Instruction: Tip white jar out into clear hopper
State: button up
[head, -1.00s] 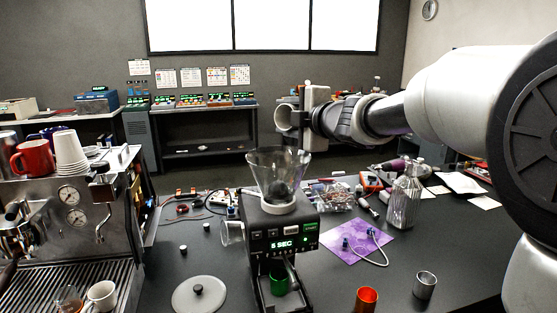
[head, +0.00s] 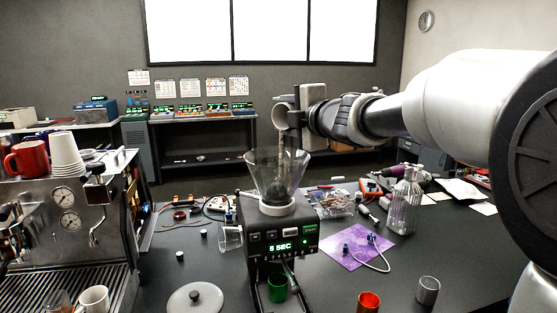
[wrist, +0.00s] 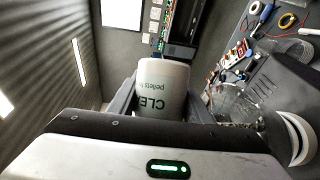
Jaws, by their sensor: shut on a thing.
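My gripper (head: 292,118) is shut on the white jar (head: 280,117) and holds it tilted above the clear hopper. The jar's mouth faces left and down, and a thin stream of pellets falls from it into the hopper. In the wrist view the jar (wrist: 162,85) sits between the fingers, with printed text "CLE…" and "pellets" on its side. The clear hopper (head: 262,172) is a flared funnel on top of the black grinder (head: 284,240). Dark contents show low in the hopper. In the wrist view the hopper (wrist: 295,140) shows at the right.
An espresso machine (head: 62,215) with a red mug (head: 25,158) and stacked cups stands at the left. A clear bottle (head: 404,205), a purple mat (head: 350,250), an orange cup (head: 368,302) and a metal cup (head: 428,290) are to the right. A grey lid (head: 195,299) lies in front.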

aim_at(279, 108)
jog(key=shift+s+a+r+n+t+b, duration=0.25)
jog(key=shift+n+b, duration=0.4)
jog(key=shift+b, duration=1)
jog(key=shift+s+a+r+n+t+b, duration=0.1)
jog(key=shift+r+n+t+b, duration=0.4)
jog(key=shift+b, duration=1.1)
jog(key=shift+s+a+r+n+t+y+b, duration=0.2)
jog(key=shift+n+b, duration=0.6)
jog(key=shift+b, duration=0.6)
jog(key=shift+s+a+r+n+t+y+b, duration=0.1)
jog(key=shift+s+n+y+b, duration=0.2)
jog(key=shift+n+b, duration=0.8)
jog(key=shift+s+a+r+n+t+y+b, duration=0.15)
jog(key=shift+n+y+b, duration=0.25)
jog(key=shift+b, duration=1.35)
